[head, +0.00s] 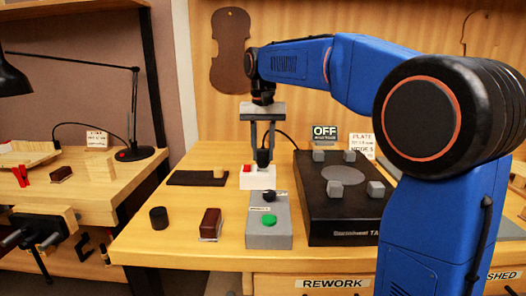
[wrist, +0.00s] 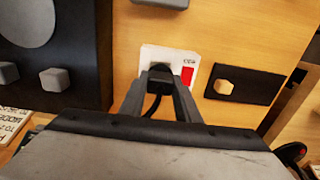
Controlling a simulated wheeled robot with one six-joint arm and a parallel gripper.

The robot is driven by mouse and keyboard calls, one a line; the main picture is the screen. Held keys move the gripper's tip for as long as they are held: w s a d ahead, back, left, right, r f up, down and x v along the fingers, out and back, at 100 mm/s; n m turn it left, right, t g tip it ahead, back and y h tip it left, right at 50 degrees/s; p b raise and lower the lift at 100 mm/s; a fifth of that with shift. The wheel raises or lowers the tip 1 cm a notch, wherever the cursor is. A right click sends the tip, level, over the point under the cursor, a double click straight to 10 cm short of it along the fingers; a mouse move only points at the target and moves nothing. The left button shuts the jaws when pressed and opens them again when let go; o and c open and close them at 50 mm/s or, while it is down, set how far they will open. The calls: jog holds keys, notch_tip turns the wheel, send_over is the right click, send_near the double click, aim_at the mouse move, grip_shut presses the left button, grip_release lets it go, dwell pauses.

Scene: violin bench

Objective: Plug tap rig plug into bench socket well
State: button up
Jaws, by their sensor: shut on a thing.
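My gripper (head: 262,140) points straight down over the bench, and its fingers are shut on the black plug (head: 263,158). The plug also shows between the fingertips in the wrist view (wrist: 161,76), with its black cable (wrist: 151,106) running back below. The bench socket (head: 258,180) is a white block with a red switch (head: 247,169). The plug is upright at the top of the socket, and in the wrist view it overlaps the socket's white face (wrist: 168,55). Its pins and the socket well are hidden, so I cannot tell how deep it sits.
The black tap rig (head: 340,205) with several grey blocks stands right of the socket, beside an OFF sign (head: 325,133). A grey box (head: 268,232) with a green button stands in front. A dark mat (head: 190,178) lies left. A brown block (head: 210,223) and black cylinder (head: 158,217) stand front left.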

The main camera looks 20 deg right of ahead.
aim_at(263, 149)
jog(key=shift+f, duration=1.3)
jog(key=o, duration=1.1)
jog(key=shift+c, duration=0.2)
notch_tip(263, 149, up, 17)
jog(key=shift+r, duration=0.2)
dwell(0.3)
